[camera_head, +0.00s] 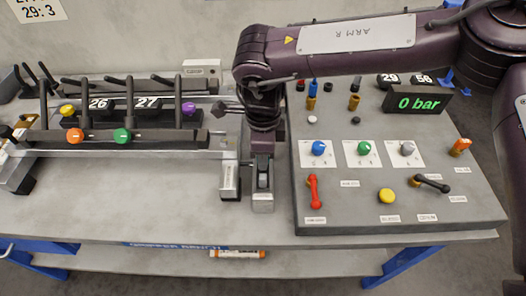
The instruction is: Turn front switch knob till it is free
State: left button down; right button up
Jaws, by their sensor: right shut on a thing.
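My right gripper (263,172) reaches down from the right arm onto the bench, just left of the grey control panel. It points down over a small metal block with a label (262,203). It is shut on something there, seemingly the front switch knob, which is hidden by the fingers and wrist. How far the knob is turned cannot be seen. A dark knob-like part (222,107) sticks out left of my wrist. My left gripper is not in view.
At left stands a rack (160,138) with upright black levers and coloured knobs. The front bench strip is clear.

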dwell(0.4)
jog(key=o, duration=1)
notch_tip(320, 180, up, 8)
jog(key=shift+f+b, duration=0.1)
jog(key=shift+b, duration=0.65)
jog(key=shift+s, duration=0.15)
